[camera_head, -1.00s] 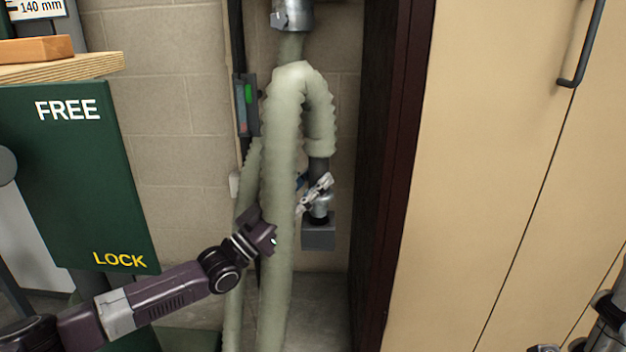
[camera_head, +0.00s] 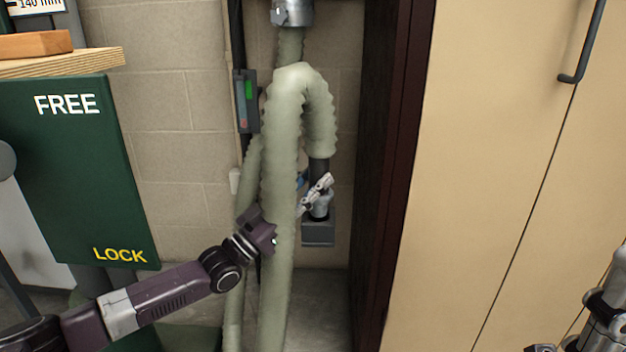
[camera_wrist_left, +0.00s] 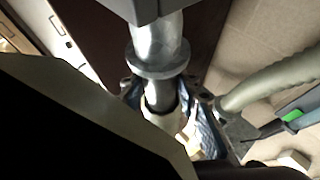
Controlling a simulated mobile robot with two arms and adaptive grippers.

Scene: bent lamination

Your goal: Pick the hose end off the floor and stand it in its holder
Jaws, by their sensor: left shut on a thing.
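The hose (camera_head: 283,150) is thick, ribbed and pale green. It arches over and comes down to its end, which has a dark cuff (camera_head: 319,166) and a metal nozzle (camera_head: 320,208). My left gripper (camera_head: 317,192) is shut on this end, partly hidden behind the hose. The holder (camera_head: 319,235) is a grey box low on the wall, and the nozzle points down at its top. In the left wrist view the flanged metal nozzle (camera_wrist_left: 158,50) meets the grey holder (camera_wrist_left: 150,8). I cannot tell how deep it sits.
A tan cabinet (camera_head: 490,150) and a dark upright panel (camera_head: 385,160) stand close on the right. A green FREE/LOCK panel (camera_head: 80,180) is at left. A box with a green light (camera_head: 247,95) hangs beside the hose. The floor (camera_head: 318,300) below the holder is clear.

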